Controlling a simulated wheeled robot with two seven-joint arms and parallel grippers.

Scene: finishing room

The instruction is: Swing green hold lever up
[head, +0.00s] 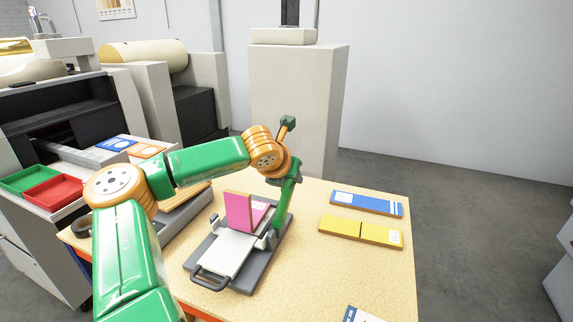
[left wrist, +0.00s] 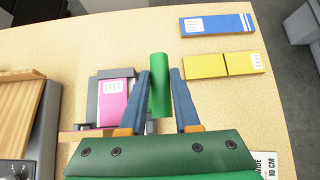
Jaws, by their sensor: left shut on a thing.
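The green hold lever (head: 284,208) rises steeply from the right side of a grey clamp fixture (head: 238,284) on the table. Its upper part is hidden at my left gripper (head: 284,179). In the left wrist view the green lever (left wrist: 159,90) lies between the blue fingers of my left gripper (left wrist: 160,78), which is shut on it. A pink booklet (head: 258,213) sits in the fixture, behind a pale sliding plate (head: 228,250) with a dark loop handle (head: 210,281). My right gripper is in neither view.
A blue box (head: 366,204) and a yellow box (head: 360,232) lie to the right on the table. A white card (head: 362,315) is at the front edge. Red (head: 53,192) and green (head: 27,178) trays stand at left. A grey cabinet (head: 292,100) stands behind. The right tabletop has free room.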

